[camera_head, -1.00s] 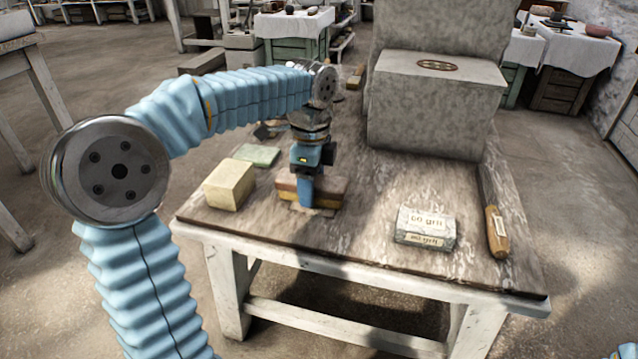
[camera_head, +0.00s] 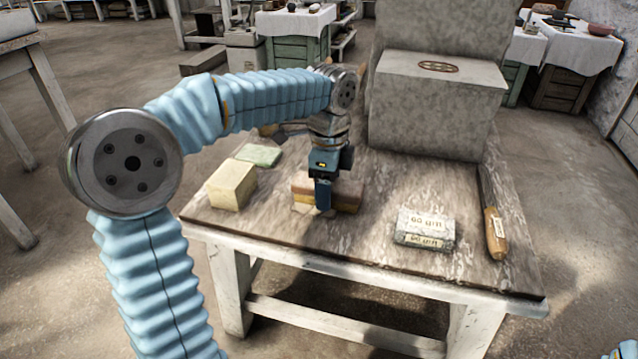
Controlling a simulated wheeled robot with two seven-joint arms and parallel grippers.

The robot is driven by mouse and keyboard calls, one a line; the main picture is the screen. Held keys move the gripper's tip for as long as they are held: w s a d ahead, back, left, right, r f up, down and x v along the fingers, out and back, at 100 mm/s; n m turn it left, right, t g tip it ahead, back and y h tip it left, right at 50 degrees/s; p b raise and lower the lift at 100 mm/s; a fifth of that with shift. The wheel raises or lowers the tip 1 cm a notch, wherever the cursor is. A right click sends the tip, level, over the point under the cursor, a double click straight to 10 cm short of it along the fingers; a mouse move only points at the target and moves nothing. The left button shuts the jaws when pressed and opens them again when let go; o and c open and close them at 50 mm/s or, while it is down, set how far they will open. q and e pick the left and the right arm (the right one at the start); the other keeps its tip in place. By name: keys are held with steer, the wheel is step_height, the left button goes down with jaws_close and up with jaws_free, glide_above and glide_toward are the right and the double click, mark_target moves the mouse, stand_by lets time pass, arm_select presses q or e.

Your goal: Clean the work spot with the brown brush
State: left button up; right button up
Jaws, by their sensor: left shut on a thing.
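The brown brush (camera_head: 347,196) is a block with a brown upper part and a paler lower part, near the front middle of the wooden table. My left gripper (camera_head: 323,203) points down and is shut on it, hiding part of its front. The brush is at the tabletop; I cannot tell whether it touches. A pale patch (camera_head: 301,209) shows at the brush's front left base, partly covered. My right gripper is out of view.
A cream block (camera_head: 232,185) and a green pad (camera_head: 258,155) lie left of the brush. A grey labelled block (camera_head: 425,229) and a wooden-handled tool (camera_head: 495,234) lie to the right. A large grey stone block (camera_head: 435,105) stands behind. Bare tabletop (camera_head: 380,200) lies right of the brush.

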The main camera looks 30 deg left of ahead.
mark_target(308, 184)
arm_select(q)
steer(key=shift+d, duration=0.2)
steer(key=shift+s+a+p, duration=0.25)
steer(key=shift+a, duration=0.85)
steer(key=shift+s+a+p, duration=0.2)
steer(key=shift+s+a, duration=0.05)
steer(key=shift+a, duration=0.85)
steer(key=shift+w+d+r+p, duration=0.25)
steer(key=shift+d+r+p, duration=0.6)
steer(key=shift+d, duration=0.25)
steer(key=shift+f, duration=0.15)
